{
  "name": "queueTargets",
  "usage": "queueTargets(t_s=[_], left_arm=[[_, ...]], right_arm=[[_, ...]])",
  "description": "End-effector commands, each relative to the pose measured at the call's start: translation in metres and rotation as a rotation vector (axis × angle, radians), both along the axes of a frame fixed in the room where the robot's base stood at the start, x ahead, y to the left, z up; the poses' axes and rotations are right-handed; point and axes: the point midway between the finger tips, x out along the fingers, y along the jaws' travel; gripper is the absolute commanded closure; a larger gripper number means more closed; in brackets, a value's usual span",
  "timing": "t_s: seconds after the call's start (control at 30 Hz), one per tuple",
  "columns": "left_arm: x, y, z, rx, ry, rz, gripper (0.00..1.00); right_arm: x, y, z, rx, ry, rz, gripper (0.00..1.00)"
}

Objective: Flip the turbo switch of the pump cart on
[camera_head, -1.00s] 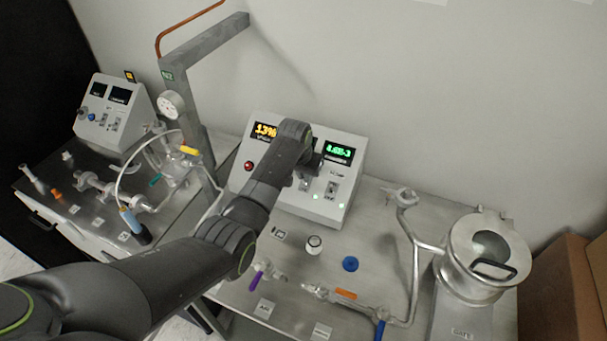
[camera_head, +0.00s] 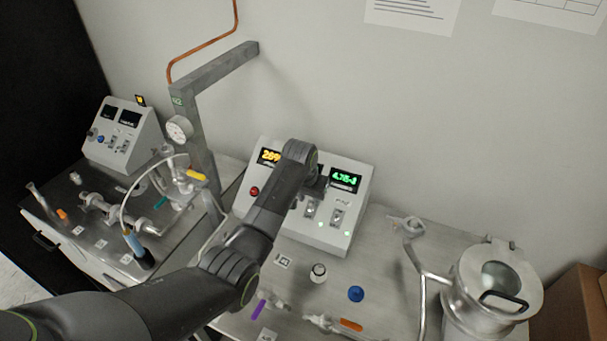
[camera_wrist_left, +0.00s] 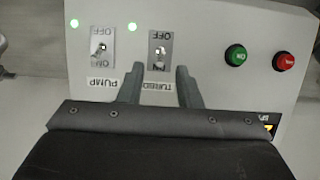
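The pump cart's control box (camera_head: 349,214) stands at the back of the cart, with an amber and a green display. The turbo switch (camera_wrist_left: 160,50) is a small toggle on a plate labelled OFF and ON, upside down in the left wrist view. Its lever direction is too small to tell. The pump switch (camera_wrist_left: 102,46) sits beside it. A green lamp (camera_wrist_left: 130,23) is lit near the turbo switch. My left gripper (camera_wrist_left: 159,88) is open and empty, its fingers spread on either side of the TURBO label, just short of the switch. It also shows in the head view (camera_head: 319,186), partly hiding the panel.
A green button (camera_wrist_left: 235,55) and a red button (camera_wrist_left: 284,61) are on the same panel. A second control box (camera_head: 122,137) stands on the left cart. A gauge on a grey post (camera_head: 180,128) rises between the carts.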

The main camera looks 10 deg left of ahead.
Motion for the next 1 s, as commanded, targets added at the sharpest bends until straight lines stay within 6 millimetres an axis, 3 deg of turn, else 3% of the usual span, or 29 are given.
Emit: queueTargets(t_s=[0.37,0.6,0.7,1.0], left_arm=[[-0.019,0.004,0.063,0.001,-0.006,0.0,0.69],[-0.034,0.007,0.117,0.001,-0.007,0.0,0.69],[-0.038,0.008,0.134,0.0,0.001,0.0,0.69],[-0.042,0.009,0.145,0.0,0.002,0.0,0.69]], right_arm=[[0.0,0.0,-0.018,0.0,0.0,0.0,0.64],[0.0,0.0,-0.034,0.0,0.0,0.0,0.64],[0.0,0.0,-0.013,0.0,0.0,0.0,0.64],[0.0,-0.001,0.003,-0.001,0.0,0.001,0.64]])
